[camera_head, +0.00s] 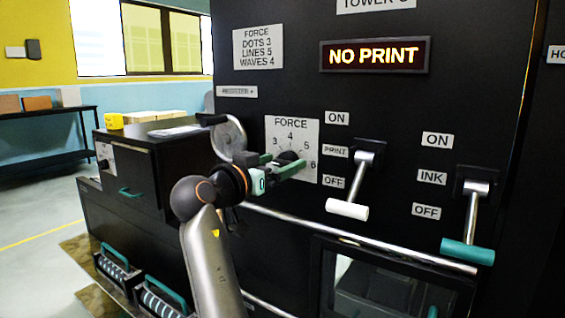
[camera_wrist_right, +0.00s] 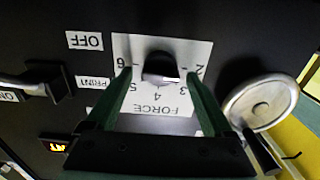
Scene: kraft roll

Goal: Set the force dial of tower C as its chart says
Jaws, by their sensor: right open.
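The force dial (camera_head: 288,156) is a dark round knob on a white scale plate (camera_head: 291,133) numbered around it. My right gripper (camera_head: 283,168) is open at the dial, with green fingers. In the right wrist view, the fingertips (camera_wrist_right: 160,74) lie on either side of the dial (camera_wrist_right: 160,66); I cannot tell whether they touch it. The number the dial points to is not clear. The chart (camera_head: 258,47) reads FORCE, DOTS 3, LINES 5, WAVES 4. The tower label (camera_head: 376,4) is cut off at the top. My left gripper is not in view.
A lit display (camera_head: 375,55) reads NO PRINT. The white-handled print lever (camera_head: 347,209) and the teal-handled ink lever (camera_head: 467,252) hang downward to the right. A round metal handwheel (camera_head: 229,137) is close left of the dial. A rail (camera_head: 360,240) runs below.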

